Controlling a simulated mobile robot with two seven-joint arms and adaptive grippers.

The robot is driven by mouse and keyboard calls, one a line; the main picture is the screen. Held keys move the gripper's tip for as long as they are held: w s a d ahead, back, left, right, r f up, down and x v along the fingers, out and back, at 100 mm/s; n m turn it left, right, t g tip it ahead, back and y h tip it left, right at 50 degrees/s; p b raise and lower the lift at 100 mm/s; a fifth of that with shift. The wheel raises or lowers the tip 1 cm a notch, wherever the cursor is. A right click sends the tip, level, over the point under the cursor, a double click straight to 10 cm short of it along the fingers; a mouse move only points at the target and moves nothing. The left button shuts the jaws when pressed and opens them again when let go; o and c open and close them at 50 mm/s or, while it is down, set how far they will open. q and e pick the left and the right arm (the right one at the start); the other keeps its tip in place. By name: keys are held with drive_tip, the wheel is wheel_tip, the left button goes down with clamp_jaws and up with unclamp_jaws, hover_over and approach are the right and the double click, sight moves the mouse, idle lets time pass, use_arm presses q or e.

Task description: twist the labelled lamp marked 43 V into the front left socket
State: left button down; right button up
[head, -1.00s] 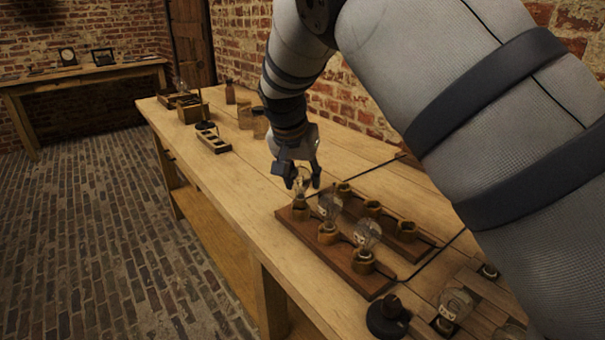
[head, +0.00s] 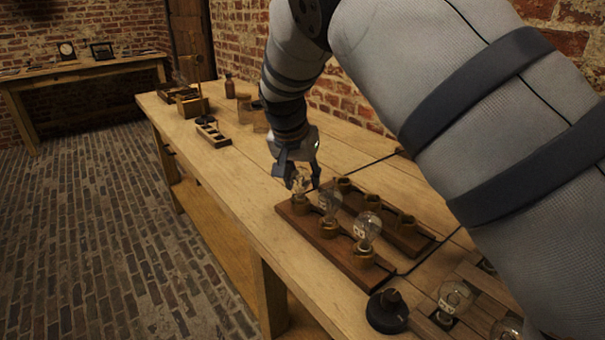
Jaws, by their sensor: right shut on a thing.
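My right gripper (head: 302,179) points down over the left end of the front row of sockets. It is shut on a clear glass lamp (head: 301,186), partly hidden by the fingers. The lamp is upright at the front left socket (head: 300,206); I cannot tell how deep it sits. Its mark cannot be read. The socket belongs to a dark wooden board (head: 342,262). Two more clear lamps with pale labels stand upright in the middle (head: 330,206) and right (head: 367,228) front sockets. My left gripper is not in view.
A second socket row (head: 372,202) stands behind, with no lamps showing. A black round knob (head: 387,311) is near the table's front edge. Loose lamps (head: 454,297) lie in a wooden rack at lower right. A slotted holder (head: 213,134) stands further left; the wood between is clear.

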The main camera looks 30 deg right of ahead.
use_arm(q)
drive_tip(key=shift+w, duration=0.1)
use_arm(e)
drive_tip(key=shift+f, duration=0.15)
idle(0.4)
drive_tip(key=shift+s+f+m+g+b, duration=0.1)
drive_tip(key=shift+f+m+g+b, duration=0.2)
drive_tip(key=shift+m, duration=0.5)
drive_tip(key=m, duration=0.2)
drive_tip(key=m+g+h+b, duration=0.1)
drive_tip(key=shift+s+d+m+g+b, duration=0.1)
drive_tip(key=shift+s+m+g+b, duration=0.1)
drive_tip(key=shift+m+g+b, duration=0.15)
drive_tip(key=shift+m, duration=0.35)
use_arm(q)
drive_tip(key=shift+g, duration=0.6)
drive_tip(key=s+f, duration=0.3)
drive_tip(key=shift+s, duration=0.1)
use_arm(e)
drive_tip(key=shift+s+r, duration=0.1)
drive_tip(key=shift+r, duration=0.15)
